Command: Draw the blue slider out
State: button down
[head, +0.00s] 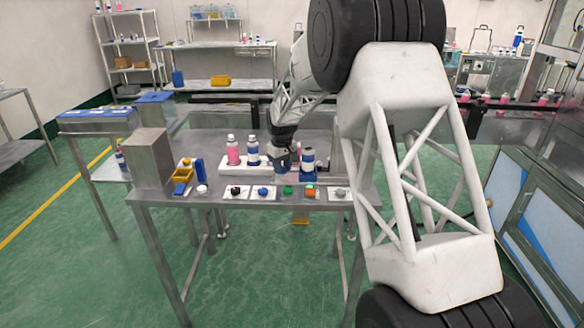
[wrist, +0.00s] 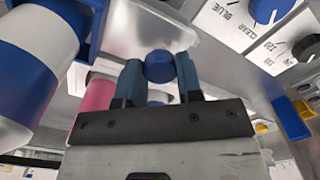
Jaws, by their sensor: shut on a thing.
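In the wrist view my gripper (wrist: 160,82) has its two dark blue fingers closed on the sides of a round blue knob, which I take to be the blue slider (wrist: 159,65). The rest of the slider is hidden or out of that view. In the head view my gripper (head: 282,168) is low over the table, between the blue-labelled bottle on the white rack and a bottle (head: 308,159) on a blue base (head: 308,176). The fingertips and the held knob are too small to make out there.
A white rack (head: 230,168) holds a pink bottle (head: 233,150) and a blue-labelled bottle (head: 252,150). Several labelled dial plates (head: 237,193) line the front edge. A grey box (head: 150,158), yellow bin (head: 183,185) and blue block (head: 199,170) stand at left.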

jog(key=shift+a+r, duration=0.1)
jog(key=shift+a, duration=0.55)
jog(key=c, duration=0.8)
grip_release()
jog(key=shift+a, duration=0.1)
jog(key=shift+r, duration=3.85)
